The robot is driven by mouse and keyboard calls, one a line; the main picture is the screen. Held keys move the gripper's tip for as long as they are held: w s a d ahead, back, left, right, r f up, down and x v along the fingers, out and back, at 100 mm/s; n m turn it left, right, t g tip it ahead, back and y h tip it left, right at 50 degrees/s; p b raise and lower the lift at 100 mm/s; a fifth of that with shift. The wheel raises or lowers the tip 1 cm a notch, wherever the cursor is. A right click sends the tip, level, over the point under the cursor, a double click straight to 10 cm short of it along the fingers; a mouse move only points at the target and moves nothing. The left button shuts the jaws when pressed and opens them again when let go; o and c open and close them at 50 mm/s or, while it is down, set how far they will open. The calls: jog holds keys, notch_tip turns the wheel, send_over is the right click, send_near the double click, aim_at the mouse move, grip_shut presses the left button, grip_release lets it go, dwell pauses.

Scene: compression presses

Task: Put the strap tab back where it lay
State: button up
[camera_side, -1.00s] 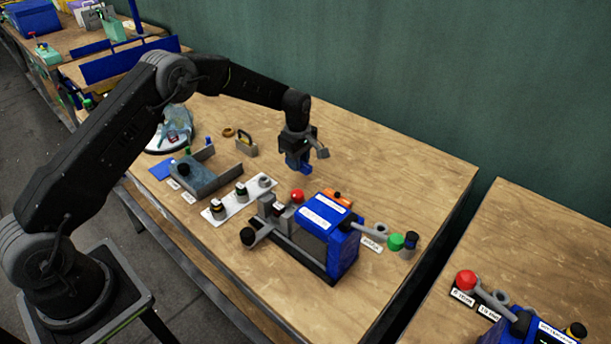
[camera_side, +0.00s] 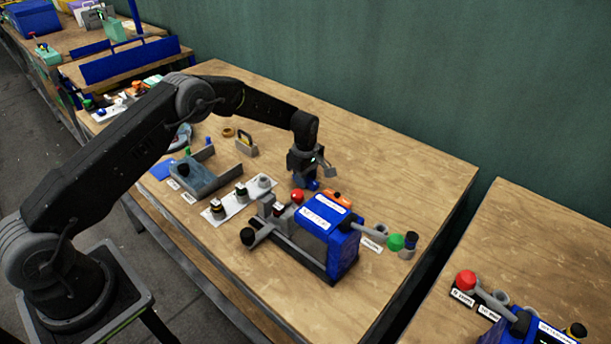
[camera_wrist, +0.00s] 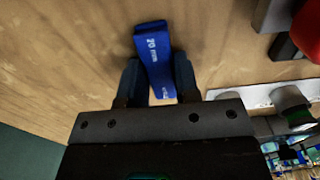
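The strap tab (camera_wrist: 155,58) is a blue piece with white lettering. In the wrist view it sits between the two fingers of my gripper (camera_wrist: 158,82), which appear shut on it, and its far end sticks out past the fingertips. In the side view my gripper (camera_side: 304,182) points down, low over the wooden table, behind the blue press. A bit of blue, the tab (camera_side: 313,185), shows at the fingertips. I cannot tell whether the tab touches the tabletop.
The blue press (camera_side: 328,235) with a red knob (camera_side: 297,196) stands close in front of my gripper. An orange item (camera_side: 337,199) lies beside it. A white strip (camera_side: 236,199) with several round parts and a grey tray (camera_side: 208,178) are to the left. The table's back right is clear.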

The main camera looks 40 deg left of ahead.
jog(key=o, duration=0.4)
jog(key=shift+r, duration=0.1)
notch_tip(320, 180, up, 12)
jog(key=r, duration=0.1)
jog(key=s+d+r+m+t, duration=0.3)
jog(key=s+r+m, duration=0.5)
jog(key=s+r, duration=0.85)
jog(key=s+d+r+m+t, duration=0.1)
jog(key=s+m, duration=0.9)
jog(key=s, duration=1.1)
jog(key=shift+r+t, duration=0.4)
jog(key=shift+t, duration=0.4)
